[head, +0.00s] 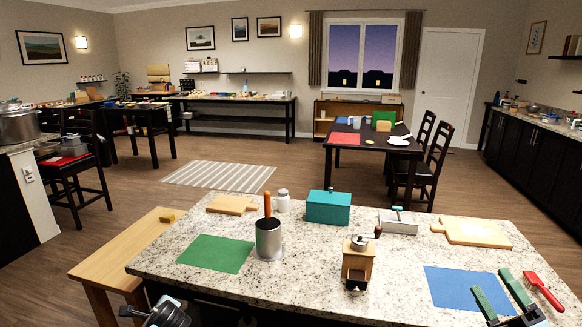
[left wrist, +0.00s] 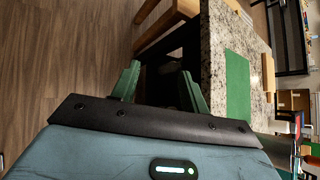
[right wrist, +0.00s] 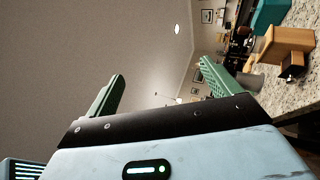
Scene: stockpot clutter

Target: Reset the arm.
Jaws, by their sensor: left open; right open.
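My right gripper (head: 490,281) is at the lower right of the head view, near the counter's front right, over or beside the blue mat. It is open and empty; the right wrist view also shows its two green fingers (right wrist: 162,70) spread apart. My left gripper shows in the left wrist view (left wrist: 160,74) with its green fingers apart and nothing between them, beside the counter's edge. In the head view only a dark part of my left arm shows at the bottom left. The stone counter (head: 330,262) lies between the two arms.
On the counter are a green mat (head: 215,253), metal canister (head: 269,240), teal box (head: 328,208), wooden grinder (head: 357,266), white tray (head: 399,224), cutting board (head: 470,232), blue mat (head: 458,287) and red brush (head: 543,291). A wooden bench (head: 118,256) stands left.

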